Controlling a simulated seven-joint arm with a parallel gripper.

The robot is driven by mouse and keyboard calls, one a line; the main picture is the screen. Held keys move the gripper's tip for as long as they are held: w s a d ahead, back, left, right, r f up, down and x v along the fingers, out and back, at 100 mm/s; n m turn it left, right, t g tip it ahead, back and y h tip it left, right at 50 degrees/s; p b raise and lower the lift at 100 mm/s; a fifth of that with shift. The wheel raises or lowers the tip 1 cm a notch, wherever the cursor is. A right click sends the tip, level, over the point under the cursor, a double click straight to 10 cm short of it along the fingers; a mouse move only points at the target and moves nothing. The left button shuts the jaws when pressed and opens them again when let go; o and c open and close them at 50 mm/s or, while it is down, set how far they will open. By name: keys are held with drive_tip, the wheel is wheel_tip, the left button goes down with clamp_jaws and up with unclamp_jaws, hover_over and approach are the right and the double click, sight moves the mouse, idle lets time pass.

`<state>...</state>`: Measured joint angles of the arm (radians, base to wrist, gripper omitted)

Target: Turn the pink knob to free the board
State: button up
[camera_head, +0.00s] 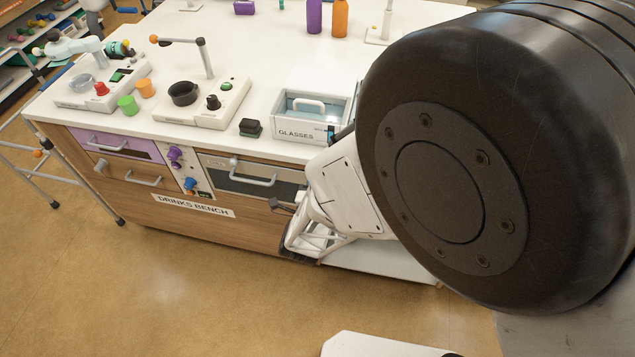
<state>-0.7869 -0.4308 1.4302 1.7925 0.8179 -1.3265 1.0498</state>
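I see no clearly pink knob. A purple knob (175,154) sits on the narrow light panel on the bench front, with a blue knob (190,184) below it. I cannot make out which part is the board. A pale flat surface (395,262) juts out low at the right of the bench, partly hidden by my arm. My gripper (308,243) is at the bench front, right of the dark-fronted drawer and well right of the knobs. Its fingertips are small and partly hidden, so its opening and any contact are unclear.
The bench front has a purple drawer (115,146), a wooden drawer (135,178) and a dark-fronted drawer (250,178). A glasses box (302,132) and two control units stand on top. A metal frame (45,180) stands left. My arm blocks the right side.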

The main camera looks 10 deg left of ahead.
idle(0.4)
drive_tip(key=o, duration=0.9)
drive_tip(key=shift+s, duration=0.1)
drive_tip(key=shift+s, duration=3.8)
